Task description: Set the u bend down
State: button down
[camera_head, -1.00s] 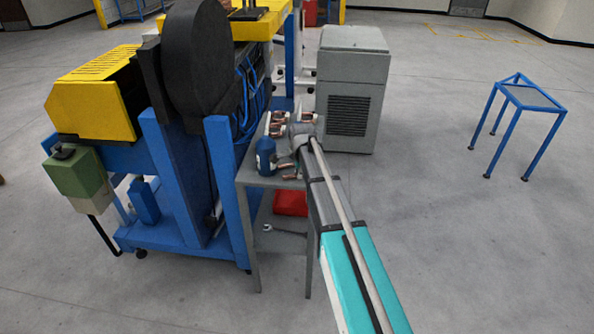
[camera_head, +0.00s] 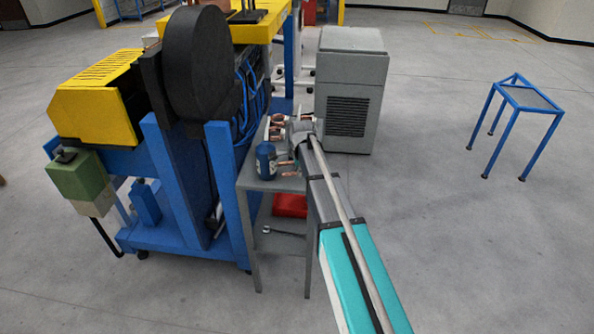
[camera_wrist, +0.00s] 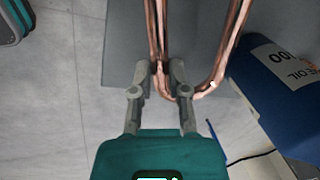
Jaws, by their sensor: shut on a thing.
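My gripper (camera_wrist: 160,78) is shut on the u bend (camera_wrist: 226,60), a copper tube bent into a U. In the wrist view its left leg passes between my fingertips, its curve lies just right of them, and its right leg runs up toward the top edge. The u bend is over the grey table (camera_wrist: 118,45); I cannot tell whether it touches the top. In the head view my arm reaches to the table (camera_head: 258,184) and its end mostly hides my gripper and what it holds.
A blue oil container (camera_wrist: 270,95) stands close right of the u bend; it also shows in the head view (camera_head: 265,162). Several copper pieces (camera_head: 277,122) lie on the table. A red box (camera_head: 290,206) is on the lower shelf. A grey cabinet (camera_head: 347,95) stands behind.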

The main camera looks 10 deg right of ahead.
jog(key=s+d+r+p, duration=0.1)
jog(key=s+r+p, duration=0.8)
jog(key=s, duration=0.5)
jog(key=shift+d+r, duration=0.25)
jog(key=shift+r, duration=0.2)
jog(key=shift+s, duration=0.1)
dwell(0.5)
